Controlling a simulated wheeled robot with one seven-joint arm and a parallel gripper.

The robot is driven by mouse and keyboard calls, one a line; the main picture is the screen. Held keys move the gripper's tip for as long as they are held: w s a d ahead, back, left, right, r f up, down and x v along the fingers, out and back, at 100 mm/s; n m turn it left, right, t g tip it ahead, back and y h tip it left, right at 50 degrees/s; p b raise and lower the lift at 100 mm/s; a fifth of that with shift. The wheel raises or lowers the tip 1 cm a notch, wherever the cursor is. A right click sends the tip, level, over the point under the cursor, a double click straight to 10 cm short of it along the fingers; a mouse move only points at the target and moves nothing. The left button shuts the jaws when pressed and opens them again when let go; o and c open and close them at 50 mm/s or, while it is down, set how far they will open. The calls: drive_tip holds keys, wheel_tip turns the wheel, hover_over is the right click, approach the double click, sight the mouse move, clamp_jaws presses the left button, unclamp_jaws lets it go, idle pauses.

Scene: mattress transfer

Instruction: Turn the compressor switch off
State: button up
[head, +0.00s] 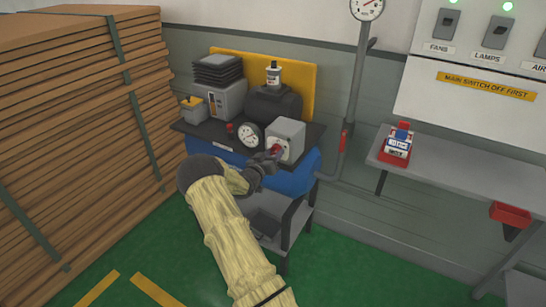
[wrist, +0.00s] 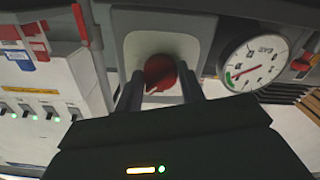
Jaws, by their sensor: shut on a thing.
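My gripper (head: 266,160) reaches the knob from the front. In the wrist view my gripper's fingers (wrist: 161,88) are on either side of the knob, shut on it. The fingers hide part of the knob, and I see no off mark.
A pressure gauge (head: 249,135) sits left of the box. A wall panel (head: 480,60) at upper right has labelled switches with green lights and a "main switch off first" label. A grey shelf (head: 455,172) holds a small red-and-white item (head: 397,145). Stacked brown boards (head: 75,130) fill the left.

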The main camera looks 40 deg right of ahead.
drive_tip(key=n, duration=0.4)
drive_tip(key=shift+n+b, duration=0.3)
drive_tip(key=shift+n, duration=2)
drive_tip(key=o, duration=1)
drive_tip(key=shift+c, duration=0.2)
drive_tip(key=b+v, duration=0.1)
drive_tip(key=v, duration=1.6)
drive_tip(key=shift+a+b, duration=0.25)
drive_tip(key=shift+b, duration=0.1)
drive_tip(key=shift+s, duration=0.1)
